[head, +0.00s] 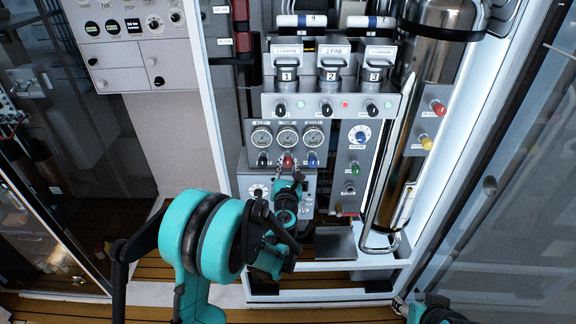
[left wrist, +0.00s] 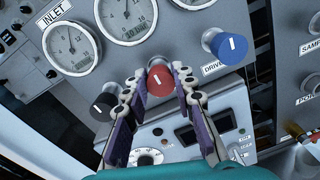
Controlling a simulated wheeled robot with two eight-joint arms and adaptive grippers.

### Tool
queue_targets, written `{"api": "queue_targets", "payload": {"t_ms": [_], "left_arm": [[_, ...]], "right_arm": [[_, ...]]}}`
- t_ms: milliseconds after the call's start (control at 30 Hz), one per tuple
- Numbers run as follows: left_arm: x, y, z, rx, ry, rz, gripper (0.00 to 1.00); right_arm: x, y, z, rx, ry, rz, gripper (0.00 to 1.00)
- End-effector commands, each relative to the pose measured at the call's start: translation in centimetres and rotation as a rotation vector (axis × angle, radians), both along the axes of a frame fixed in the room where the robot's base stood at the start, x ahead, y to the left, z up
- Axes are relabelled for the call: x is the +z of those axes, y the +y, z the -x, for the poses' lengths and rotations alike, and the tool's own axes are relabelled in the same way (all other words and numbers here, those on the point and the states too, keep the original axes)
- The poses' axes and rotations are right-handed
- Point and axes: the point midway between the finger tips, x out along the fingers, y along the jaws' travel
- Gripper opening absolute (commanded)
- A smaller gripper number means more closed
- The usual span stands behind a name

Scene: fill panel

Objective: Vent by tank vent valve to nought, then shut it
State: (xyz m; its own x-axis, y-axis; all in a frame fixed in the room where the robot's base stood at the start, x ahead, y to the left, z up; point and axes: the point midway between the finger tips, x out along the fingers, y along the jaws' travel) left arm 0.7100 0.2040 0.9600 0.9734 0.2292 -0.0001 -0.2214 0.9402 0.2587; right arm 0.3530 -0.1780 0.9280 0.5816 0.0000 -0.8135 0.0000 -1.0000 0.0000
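The gauge panel (head: 318,134) has several dials in a row with a black, a red and a blue knob below them. The red knob (left wrist: 160,81) is the middle one, its white mark near upright. My left gripper (left wrist: 159,76) points at the panel with one fingertip on each side of the red knob. Whether both fingers touch it I cannot tell. In the head view the left gripper (head: 289,178) covers part of the panel below the red knob (head: 288,161). The tank vent valve's label is not readable. My right gripper (head: 432,310) is only partly in view at the bottom edge.
The black knob (left wrist: 103,106) is close to the left finger; the blue knob (left wrist: 229,47) is farther right. Above stands a shelf with three labelled canisters (head: 331,66). A metal pipe (head: 385,190) runs down on the right.

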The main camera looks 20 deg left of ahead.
Motion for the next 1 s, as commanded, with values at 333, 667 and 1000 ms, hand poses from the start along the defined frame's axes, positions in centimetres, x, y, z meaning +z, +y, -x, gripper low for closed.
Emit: {"api": "queue_targets", "payload": {"t_ms": [333,667,1000], "left_arm": [[0.0,-0.04,-0.01,-0.001,-0.004,0.013,0.0],[-0.01,0.01,0.0,-0.001,-0.046,0.162,0.0],[-0.03,0.1,0.02,-0.002,-0.132,0.46,0.0]], "right_arm": [[0.0,0.0,0.0,0.0,0.0,0.0,0.47],[-0.01,0.0,0.01,0.0,0.0,0.0,0.47],[0.0,0.0,0.0,0.0,0.0,0.0,0.47]]}}
